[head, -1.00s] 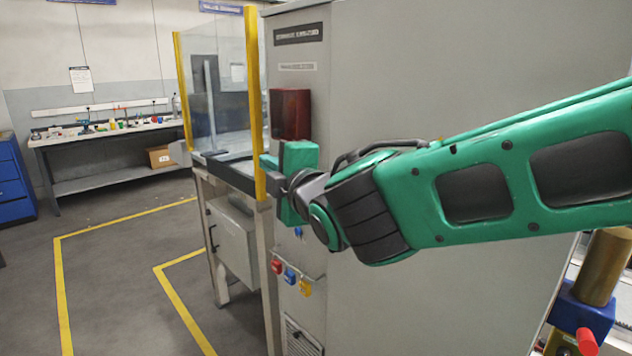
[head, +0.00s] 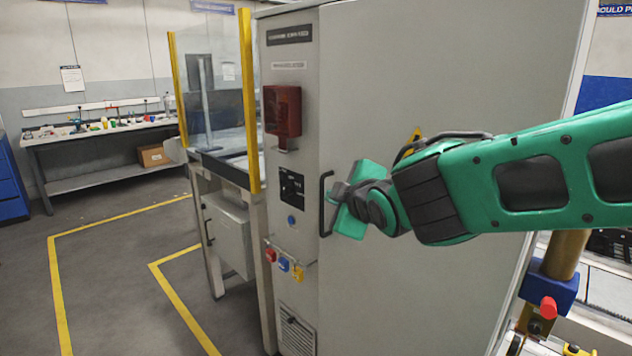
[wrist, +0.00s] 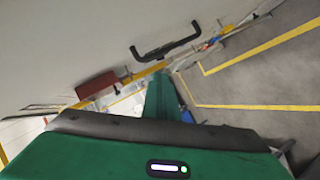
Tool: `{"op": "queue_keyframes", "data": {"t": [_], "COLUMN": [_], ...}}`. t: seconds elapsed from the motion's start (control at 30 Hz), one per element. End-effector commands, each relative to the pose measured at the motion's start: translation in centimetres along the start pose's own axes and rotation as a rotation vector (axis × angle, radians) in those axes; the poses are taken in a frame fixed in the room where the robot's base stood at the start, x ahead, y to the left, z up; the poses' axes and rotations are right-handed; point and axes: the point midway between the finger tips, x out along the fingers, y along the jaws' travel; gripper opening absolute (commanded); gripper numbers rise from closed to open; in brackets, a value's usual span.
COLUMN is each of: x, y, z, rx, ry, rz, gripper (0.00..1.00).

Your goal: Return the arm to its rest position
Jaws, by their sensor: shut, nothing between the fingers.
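My green and black arm reaches in from the right in the head view. My gripper (head: 350,203) is at its end, in front of the grey cabinet (head: 450,65), beside the black door handle (head: 324,205). In the wrist view the green end of my gripper (wrist: 162,98) points toward the handle (wrist: 166,46), which shows beyond it. The gripper is shut and holds nothing. Whether it touches the cabinet or handle cannot be told; the fingertips are partly hidden.
A red box (head: 283,110) and a dark switch panel (head: 292,190) are on the cabinet front. A clear guarded station (head: 212,100) stands to the left. A workbench (head: 100,135) is at the back. Yellow-lined floor (head: 110,285) is open at the left.

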Motion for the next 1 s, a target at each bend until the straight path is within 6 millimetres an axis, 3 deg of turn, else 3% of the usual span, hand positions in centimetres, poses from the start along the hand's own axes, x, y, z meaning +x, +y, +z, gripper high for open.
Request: {"op": "queue_keyframes", "data": {"t": [0.03,0.2,0.4,0.63,0.8,1.0], "x": [-0.5,-3.7,-9.8,-17.4,-23.2,-30.6], "y": [0.1,-1.7,-5.4,-10.1,-11.1,-13.3], "z": [2.9,13.2,22.2,27.8,32.8,36.2], "rx": [0.074,0.417,0.828,1.234,1.368,1.556], "ry": [-0.059,-0.301,-0.583,-0.865,-1.059,-1.269], "rz": [-0.023,-0.124,-0.195,-0.226,-0.179,-0.151], "gripper": [0.0,0.0,0.0,0.0,0.0,0.0]}}
